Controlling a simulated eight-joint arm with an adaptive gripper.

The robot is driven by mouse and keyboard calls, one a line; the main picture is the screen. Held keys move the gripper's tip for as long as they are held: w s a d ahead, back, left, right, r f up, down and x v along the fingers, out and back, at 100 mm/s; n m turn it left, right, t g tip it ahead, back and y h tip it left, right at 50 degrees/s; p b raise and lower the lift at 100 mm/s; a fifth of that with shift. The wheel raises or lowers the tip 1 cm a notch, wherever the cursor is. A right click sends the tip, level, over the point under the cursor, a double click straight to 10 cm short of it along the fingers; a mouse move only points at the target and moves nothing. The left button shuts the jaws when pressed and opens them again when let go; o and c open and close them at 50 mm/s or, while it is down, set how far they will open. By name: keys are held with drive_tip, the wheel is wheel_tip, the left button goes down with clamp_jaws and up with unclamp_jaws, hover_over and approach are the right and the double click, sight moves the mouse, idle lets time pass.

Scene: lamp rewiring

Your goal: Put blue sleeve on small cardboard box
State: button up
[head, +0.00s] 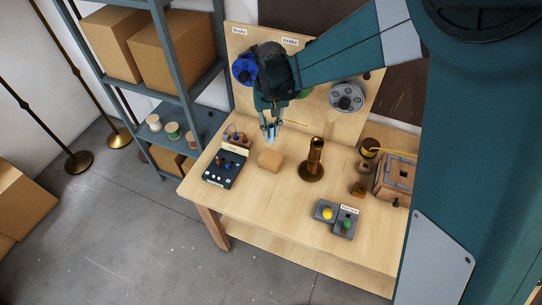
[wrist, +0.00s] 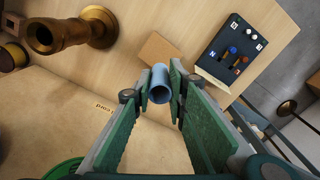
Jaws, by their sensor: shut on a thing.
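My gripper (head: 270,129) is above the back left part of the workbench. In the wrist view my gripper (wrist: 160,88) is shut on the blue sleeve (wrist: 160,85), a short light-blue tube held between the fingertips. The blue sleeve also shows in the head view (head: 271,133), pointing down. The small cardboard box (head: 270,160) sits on the workbench just below and in front of the sleeve. In the wrist view the small cardboard box (wrist: 158,49) is partly hidden behind the sleeve. The sleeve looks apart from the box, but the exact gap is hard to tell.
A dark panel with coloured knobs (head: 225,167) lies left of the box. A brass lamp stem (head: 313,160) stands to its right. Yellow and green buttons (head: 337,218) are at the front right. An upright board (head: 245,95) rises behind the gripper.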

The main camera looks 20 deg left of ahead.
hover_over(271, 156)
drive_tip(key=shift+s+f+p, duration=0.1)
drive_tip(key=shift+f+p, duration=0.2)
drive_tip(key=shift+f, duration=2.65)
drive_tip(key=shift+f, duration=0.1)
drive_tip(key=shift+f, duration=1.95)
drive_tip(key=shift+f, duration=0.2)
drive_tip(key=o, duration=0.7)
drive_tip(key=shift+r+p, duration=0.25)
drive_tip(key=shift+p, duration=0.05)
wheel_tip(271, 156, up, 12)
drive_tip(key=b, duration=0.1)
